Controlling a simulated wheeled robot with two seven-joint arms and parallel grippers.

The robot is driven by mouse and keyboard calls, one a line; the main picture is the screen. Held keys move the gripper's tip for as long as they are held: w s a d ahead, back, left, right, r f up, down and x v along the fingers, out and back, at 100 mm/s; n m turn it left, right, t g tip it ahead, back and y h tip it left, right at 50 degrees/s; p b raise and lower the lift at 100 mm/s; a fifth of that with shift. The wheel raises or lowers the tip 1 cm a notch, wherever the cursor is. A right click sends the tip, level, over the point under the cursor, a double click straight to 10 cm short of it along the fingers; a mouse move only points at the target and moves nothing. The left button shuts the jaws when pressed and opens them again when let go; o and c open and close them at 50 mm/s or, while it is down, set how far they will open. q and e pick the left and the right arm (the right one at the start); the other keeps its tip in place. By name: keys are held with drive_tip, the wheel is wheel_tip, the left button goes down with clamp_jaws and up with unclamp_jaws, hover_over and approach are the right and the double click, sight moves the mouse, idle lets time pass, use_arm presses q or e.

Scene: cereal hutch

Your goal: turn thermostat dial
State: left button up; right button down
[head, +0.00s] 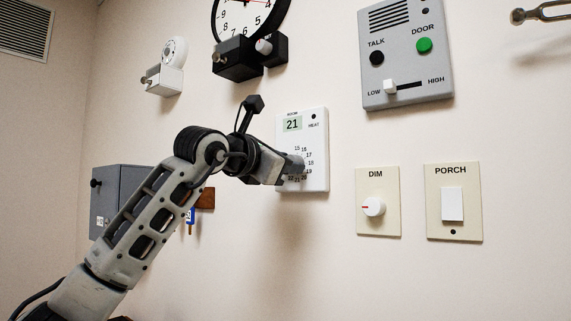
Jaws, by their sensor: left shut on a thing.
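The thermostat (316,122) is a white wall plate with a small display reading 21, a dark spot marked HEAT, and a ring of numbers low on its face. My left gripper (296,166) reaches in from the left and is shut on the thermostat dial at the middle of that ring. The fingers hide the dial and the left part of the number ring, so I cannot see which way the dial points. My right gripper is not in view.
The DIM knob plate (379,225) and PORCH switch (453,233) are right of the thermostat. The intercom panel (405,60) is above right, the clock (246,20) above left. A grey key box (115,190) is behind my left arm. Wall below is clear.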

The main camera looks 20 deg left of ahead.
use_arm(q)
drive_tip(key=shift+f, duration=0.1)
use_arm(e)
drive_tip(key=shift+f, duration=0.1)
use_arm(q)
drive_tip(key=o, duration=1)
drive_tip(key=shift+s, duration=0.1)
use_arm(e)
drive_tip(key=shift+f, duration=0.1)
use_arm(q)
drive_tip(key=b+v, duration=0.3)
drive_tip(key=v, duration=1.2)
drive_tip(key=shift+s+a, duration=0.15)
drive_tip(key=shift+s, duration=0.25)
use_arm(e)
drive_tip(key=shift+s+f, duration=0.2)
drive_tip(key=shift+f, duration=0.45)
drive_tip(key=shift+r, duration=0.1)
